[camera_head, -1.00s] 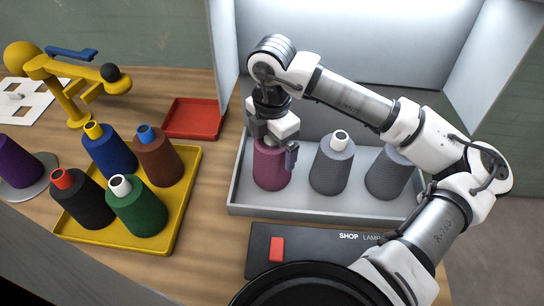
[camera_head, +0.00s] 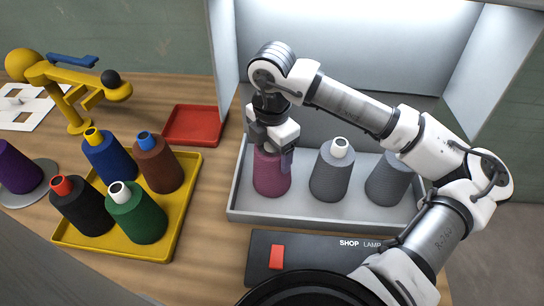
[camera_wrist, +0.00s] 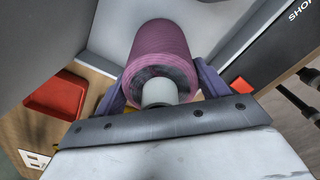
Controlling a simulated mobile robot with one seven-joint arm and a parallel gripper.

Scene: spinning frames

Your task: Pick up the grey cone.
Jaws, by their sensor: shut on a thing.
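Two grey cones stand upright in the light grey tray (camera_head: 300,211) inside the booth. The nearer grey cone (camera_head: 330,178), with a white tip, is just right of my gripper, apart from it. The other grey cone (camera_head: 388,180) is farther right, its top hidden behind my arm. My gripper (camera_head: 271,152) is shut on a magenta cone (camera_head: 271,176) at the tray's left end. In the wrist view the magenta cone (camera_wrist: 160,48) sits between the fingers of my gripper (camera_wrist: 164,76), its pale tip towards the camera. It appears upright in the tray.
A yellow tray (camera_head: 170,232) at left holds blue, brown, black and green cones. A purple cone (camera_head: 15,168) stands on a grey disc at far left. A red tray (camera_head: 192,125) lies empty beside the booth wall. A dark lamp panel (camera_head: 318,254) lies in front.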

